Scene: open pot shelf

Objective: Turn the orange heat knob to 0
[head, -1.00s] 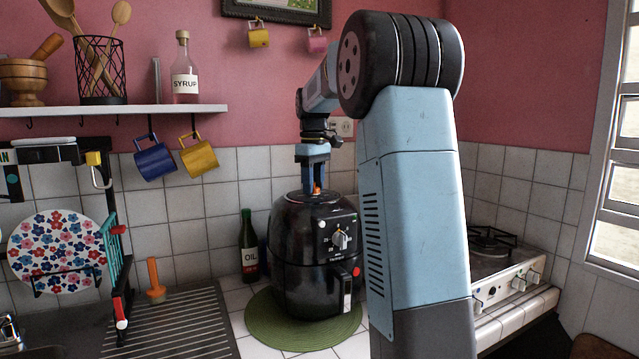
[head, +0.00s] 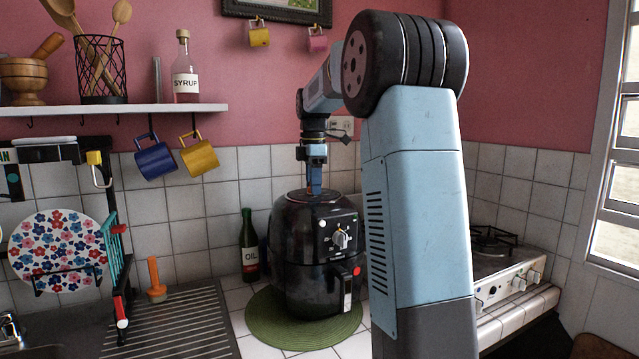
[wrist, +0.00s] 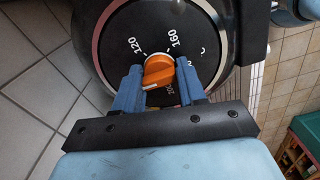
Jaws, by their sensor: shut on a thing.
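The orange heat knob (wrist: 158,71) sits on the round black dial on top of the black air fryer (head: 292,225). White marks 120 and 160 show beside the knob in the wrist view; another mark is partly covered near the fingers. I cannot read where the knob points. My gripper (wrist: 160,76) has one blue finger on each side of the knob and is shut on it. In the head view my gripper (head: 314,188) points straight down onto the fryer's top, and its finger hides the knob.
The fryer stands on a green round mat (head: 268,330). An oil bottle (head: 249,246) is close on its left. A second, pale knob (head: 341,240) is on the fryer's front. Mugs (head: 198,155) hang under the shelf; a stove (head: 500,270) is at right.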

